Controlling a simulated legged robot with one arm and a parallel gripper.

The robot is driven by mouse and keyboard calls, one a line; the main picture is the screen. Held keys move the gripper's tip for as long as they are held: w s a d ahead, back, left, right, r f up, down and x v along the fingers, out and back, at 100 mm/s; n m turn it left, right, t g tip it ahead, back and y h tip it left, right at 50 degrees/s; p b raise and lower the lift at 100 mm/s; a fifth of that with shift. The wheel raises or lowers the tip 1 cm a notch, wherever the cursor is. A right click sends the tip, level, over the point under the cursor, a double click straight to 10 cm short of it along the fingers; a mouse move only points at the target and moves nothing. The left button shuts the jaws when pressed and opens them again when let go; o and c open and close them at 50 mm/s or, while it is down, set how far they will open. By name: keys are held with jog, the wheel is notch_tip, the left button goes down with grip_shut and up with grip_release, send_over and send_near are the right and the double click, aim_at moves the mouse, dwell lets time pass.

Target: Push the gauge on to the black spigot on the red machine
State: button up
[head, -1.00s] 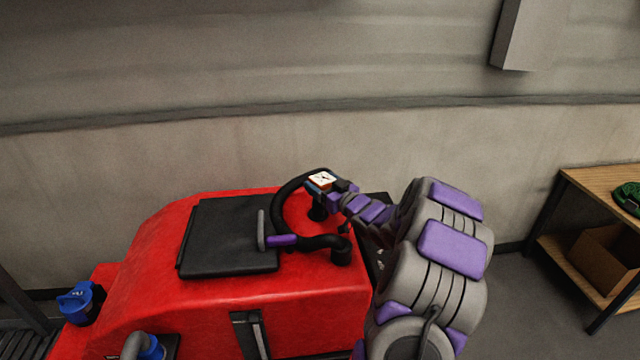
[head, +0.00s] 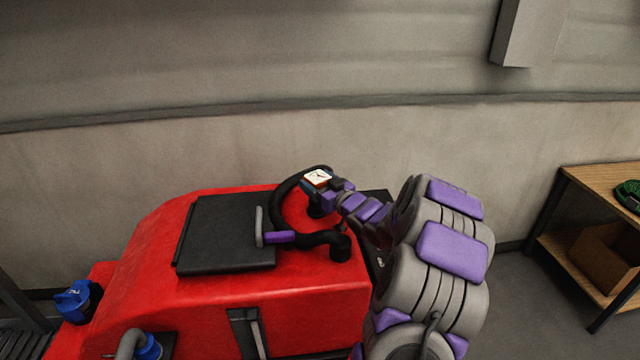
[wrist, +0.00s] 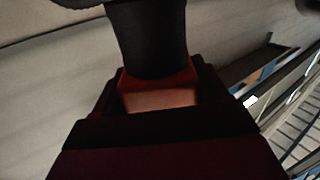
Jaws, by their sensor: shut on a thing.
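The gauge (head: 318,177) has a white square face with a dark needle and a red-brown edge. My gripper (head: 325,190) is shut on it and holds it face up above the back right of the red machine (head: 200,290). A black spigot (head: 316,211) stands on the machine's top just under the gauge. Whether the gauge touches the spigot or sits on it cannot be told. In the wrist view a black cylinder (wrist: 155,40) meets a reddish block (wrist: 158,95) between the dark jaws.
A black hose (head: 285,200) curves behind and around the spigot. A blue cap (head: 75,299) is at far left. A wooden shelf (head: 590,215) stands right; the wall is close behind.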

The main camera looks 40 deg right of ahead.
jog(key=shift+a+r, duration=0.15)
jog(key=shift+a, duration=0.1)
jog(key=shift+f, duration=0.35)
jog(key=shift+f+b, duration=0.1)
jog(key=shift+b, duration=0.2)
